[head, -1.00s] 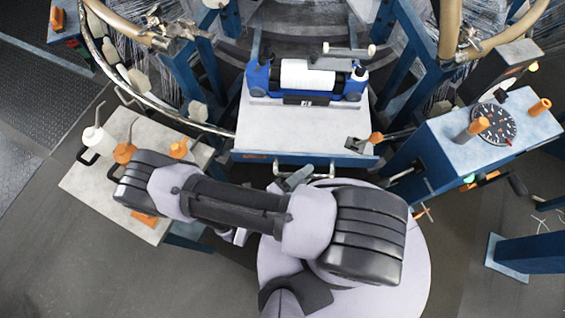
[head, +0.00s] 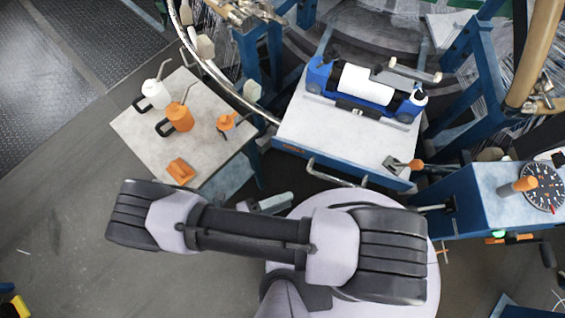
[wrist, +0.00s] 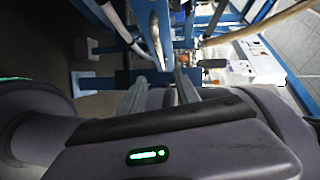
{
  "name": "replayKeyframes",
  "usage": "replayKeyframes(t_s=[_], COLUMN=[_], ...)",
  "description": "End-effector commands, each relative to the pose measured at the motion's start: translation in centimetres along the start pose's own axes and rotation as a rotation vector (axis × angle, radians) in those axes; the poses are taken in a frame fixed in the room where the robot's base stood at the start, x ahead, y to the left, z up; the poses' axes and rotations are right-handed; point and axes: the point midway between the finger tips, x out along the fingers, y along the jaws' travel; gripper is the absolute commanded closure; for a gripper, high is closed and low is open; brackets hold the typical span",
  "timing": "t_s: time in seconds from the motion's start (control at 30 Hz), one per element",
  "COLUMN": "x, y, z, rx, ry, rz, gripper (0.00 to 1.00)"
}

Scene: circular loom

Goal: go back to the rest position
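My gripper (wrist: 161,82) shows in the wrist view as two grey fingers standing apart, with nothing held between them. In the head view my arm lies folded across the lower middle, in front of the table and the machine. A grey part of my gripper (head: 270,203) peeks out above the arm there; the rest of it is hidden behind the arm. It is apart from the tabletops in the head view.
A side table (head: 133,118) holds a white oil can (head: 156,94), an orange oil can (head: 179,117) and small orange items. A machine table (head: 300,123) bears a blue holder (head: 320,76) with a white roll (head: 361,86). A dial box (head: 485,190) stands right.

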Motion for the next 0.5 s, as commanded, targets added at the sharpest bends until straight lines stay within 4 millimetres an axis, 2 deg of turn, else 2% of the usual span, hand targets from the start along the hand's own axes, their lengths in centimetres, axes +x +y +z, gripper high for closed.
replayKeyframes(t_s=[0.27,0.33,0.37,0.43,0.5], x=[0.0,-0.6,-1.0,-2.3,-3.1], y=[-0.1,-0.9,-1.7,-4.6,-8.7], z=[0.1,0.4,0.7,1.7,2.9], rx=[0.006,0.062,0.114,0.305,0.574], ry=[0.003,0.037,0.069,0.191,0.374], rz=[0.003,0.042,0.076,0.183,0.302], gripper=[0.62,0.62,0.62,0.62,0.62])
